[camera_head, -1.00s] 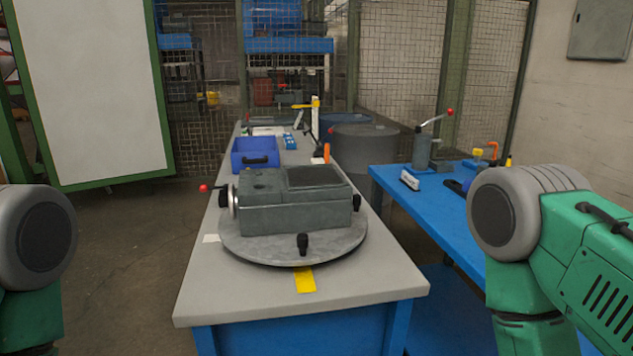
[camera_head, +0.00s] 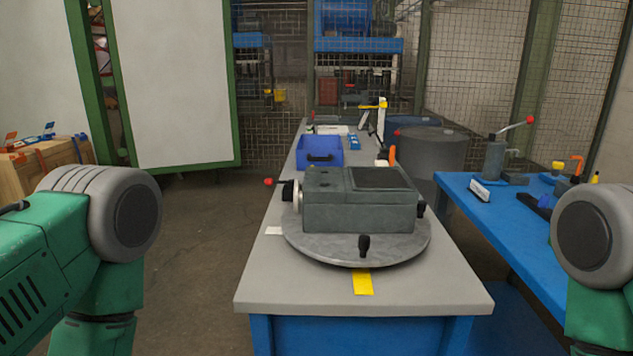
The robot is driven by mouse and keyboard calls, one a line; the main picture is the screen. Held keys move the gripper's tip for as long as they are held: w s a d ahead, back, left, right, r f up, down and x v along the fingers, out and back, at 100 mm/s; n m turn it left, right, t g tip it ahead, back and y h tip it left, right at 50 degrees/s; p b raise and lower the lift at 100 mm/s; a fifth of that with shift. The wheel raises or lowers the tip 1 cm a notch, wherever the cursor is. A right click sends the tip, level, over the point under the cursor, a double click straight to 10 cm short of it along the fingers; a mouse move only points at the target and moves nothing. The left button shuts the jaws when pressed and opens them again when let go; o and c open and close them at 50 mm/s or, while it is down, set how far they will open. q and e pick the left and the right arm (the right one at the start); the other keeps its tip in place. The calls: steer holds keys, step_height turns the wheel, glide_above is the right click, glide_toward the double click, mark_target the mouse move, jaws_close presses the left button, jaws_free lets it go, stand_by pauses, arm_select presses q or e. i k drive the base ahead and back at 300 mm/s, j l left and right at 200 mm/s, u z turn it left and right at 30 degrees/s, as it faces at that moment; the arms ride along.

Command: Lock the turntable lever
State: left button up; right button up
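The round grey turntable (camera_head: 357,254) lies on the grey-topped workbench (camera_head: 280,290). A grey-green housing (camera_head: 358,207) sits on it. A black-knobbed lever (camera_head: 364,245) stands at the turntable's front rim, in front of the housing. A yellow mark (camera_head: 362,283) lies on the bench top just below that rim. Whether the lever is locked cannot be told. Only my green and grey arm parts show, at the left and right edges of the view. Both grippers are out of view, and neither arm touches the turntable.
A red-knobbed handle (camera_head: 269,182) sticks out left of the housing. A blue bin (camera_head: 319,153) stands behind it. A lower blue table (camera_head: 510,215) with a lever press (camera_head: 495,158) is at right. Open floor lies left of the bench. A wooden crate (camera_head: 45,170) is far left.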

mark_target(268, 181)
steer(key=k, duration=0.65)
steer(key=z, duration=1.6)
steer(key=i+j, duration=0.1)
steer(key=j, duration=1.4)
steer(key=i+j, duration=0.15)
steer(key=j, duration=0.6)
steer(key=i+j, duration=0.1)
steer(key=j, duration=0.65)
steer(key=i+j, duration=0.1)
steer(key=j, duration=0.65)
